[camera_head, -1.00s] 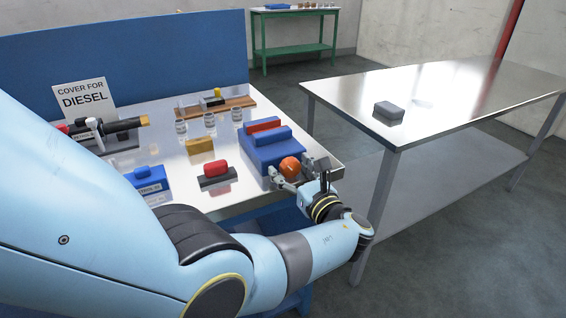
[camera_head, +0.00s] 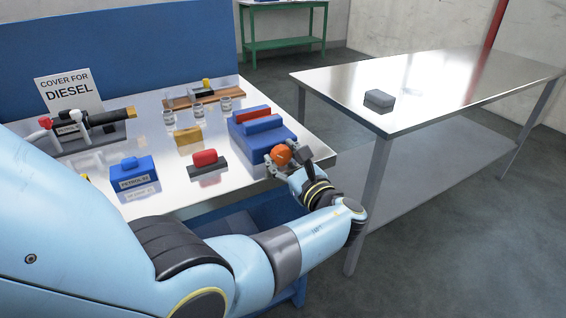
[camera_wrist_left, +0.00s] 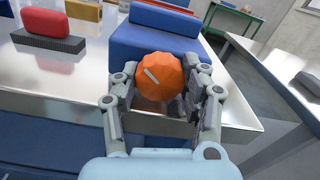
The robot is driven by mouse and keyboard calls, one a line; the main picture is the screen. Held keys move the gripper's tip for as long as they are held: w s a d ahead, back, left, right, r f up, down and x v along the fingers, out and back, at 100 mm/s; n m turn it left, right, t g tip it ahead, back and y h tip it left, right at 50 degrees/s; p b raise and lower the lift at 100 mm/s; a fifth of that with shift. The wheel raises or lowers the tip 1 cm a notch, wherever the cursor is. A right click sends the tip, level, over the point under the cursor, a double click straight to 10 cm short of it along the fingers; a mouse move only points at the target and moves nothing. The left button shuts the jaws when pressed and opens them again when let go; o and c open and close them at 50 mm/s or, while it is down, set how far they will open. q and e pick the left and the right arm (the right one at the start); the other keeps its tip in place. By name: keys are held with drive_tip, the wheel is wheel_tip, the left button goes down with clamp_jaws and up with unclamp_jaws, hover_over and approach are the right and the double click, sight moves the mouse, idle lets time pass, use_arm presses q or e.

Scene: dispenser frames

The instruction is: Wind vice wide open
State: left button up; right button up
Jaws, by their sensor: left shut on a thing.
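The blue vice (camera_head: 252,134) stands at the right front of the steel bench, with a red block (camera_head: 253,115) showing between its blue jaw parts. Its round orange knob (camera_head: 281,154) faces the bench's front edge. My left gripper (camera_head: 284,157) is around the knob. In the left wrist view the faceted orange knob (camera_wrist_left: 160,79) with a pale mark sits between the two fingers of my left gripper (camera_wrist_left: 163,92), which is shut on it. The vice body (camera_wrist_left: 150,40) shows behind the knob. My right gripper is not in view.
On the bench (camera_head: 230,181) stand a red-topped grey block (camera_head: 206,163), a yellow block (camera_head: 188,138), a blue labelled block (camera_head: 133,174) and several small jars. A steel table (camera_head: 410,88) with a grey block (camera_head: 379,98) stands right, across a gap.

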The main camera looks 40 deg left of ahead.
use_arm(q)
drive_tip(key=shift+f+n, duration=0.2)
drive_tip(key=shift+n, duration=0.4)
drive_tip(key=shift+r, duration=0.15)
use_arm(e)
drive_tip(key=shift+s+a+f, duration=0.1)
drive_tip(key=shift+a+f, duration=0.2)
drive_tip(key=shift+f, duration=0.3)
use_arm(q)
drive_tip(key=o, duration=1.2)
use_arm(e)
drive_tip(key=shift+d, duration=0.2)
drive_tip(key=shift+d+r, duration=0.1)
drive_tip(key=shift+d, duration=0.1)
